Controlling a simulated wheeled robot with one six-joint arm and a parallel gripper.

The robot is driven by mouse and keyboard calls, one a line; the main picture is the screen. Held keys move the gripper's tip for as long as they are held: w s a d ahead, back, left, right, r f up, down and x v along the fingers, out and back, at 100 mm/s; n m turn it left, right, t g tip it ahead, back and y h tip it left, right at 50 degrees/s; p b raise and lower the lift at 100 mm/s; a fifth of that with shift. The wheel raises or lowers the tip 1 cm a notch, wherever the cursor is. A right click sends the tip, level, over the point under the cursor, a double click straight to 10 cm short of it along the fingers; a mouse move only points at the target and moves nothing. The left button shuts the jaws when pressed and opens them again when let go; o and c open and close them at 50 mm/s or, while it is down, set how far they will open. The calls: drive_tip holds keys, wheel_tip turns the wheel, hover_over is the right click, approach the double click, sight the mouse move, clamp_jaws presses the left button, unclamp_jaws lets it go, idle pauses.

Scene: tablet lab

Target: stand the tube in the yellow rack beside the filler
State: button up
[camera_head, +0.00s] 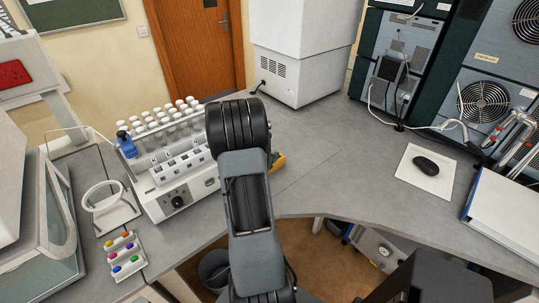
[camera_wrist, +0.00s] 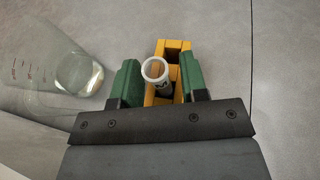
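The yellow rack (camera_wrist: 173,46) is in the middle of the wrist view, on the grey bench. In the head view only an edge of the yellow rack (camera_head: 278,161) shows beside my arm. A tube (camera_wrist: 155,69) with a pale round rim is at the rack, its dark-marked body running down within the rack's outline; its lower end is hidden. My gripper (camera_wrist: 160,82) has its green fingers apart on either side of the tube, with yellow showing in the gaps. My gripper is hidden behind my arm in the head view.
A white machine (camera_head: 178,196) with a knob and rows of capped tubes (camera_head: 165,118) stand left of my arm; I cannot tell which device is the filler.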

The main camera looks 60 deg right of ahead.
drive_tip(key=shift+o, duration=0.5)
drive_tip(key=shift+a, duration=0.1)
drive_tip(key=shift+a+r, duration=0.15)
drive_tip(key=shift+a, duration=0.1)
drive_tip(key=s+b+v, duration=0.1)
drive_tip(key=b+v, duration=0.1)
drive_tip(key=v, duration=1.1)
drive_tip(key=shift+w, duration=0.4)
drive_tip(key=shift+r, duration=0.1)
